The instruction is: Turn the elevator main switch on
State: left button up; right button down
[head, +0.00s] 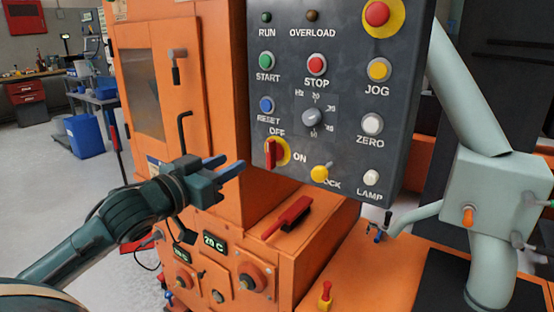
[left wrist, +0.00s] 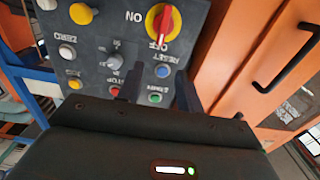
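The main switch (head: 271,154) is a red handle on a yellow disc at the lower left of the dark control panel (head: 338,100). Its handle stands upright, toward the OFF label, with ON to its right. In the left wrist view the switch (left wrist: 163,22) appears upside down near the top. My left gripper (head: 228,165) is just left of the switch, apart from it. Its two blue fingers are spread with nothing between them. In the left wrist view the left gripper's fingers (left wrist: 160,88) show dark against the panel, with a gap between them. My right gripper is not in view.
A blue RESET button (head: 266,105) and a speed knob (head: 312,117) sit above the switch. A yellow lock knob (head: 320,173) is to its lower right. A red handle (head: 288,217) lies on the orange housing below. A black door handle (head: 183,132) is behind my gripper.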

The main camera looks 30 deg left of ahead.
aim_at(268, 145)
pick_arm(q)
jog(key=w, duration=0.4)
jog(key=w+p, duration=0.1)
jog(key=w, duration=0.3)
jog(key=w+d, duration=0.1)
jog(key=w, duration=0.4)
jog(key=shift+f+p, duration=0.15)
jog(key=shift+p, duration=0.2)
grip_shut()
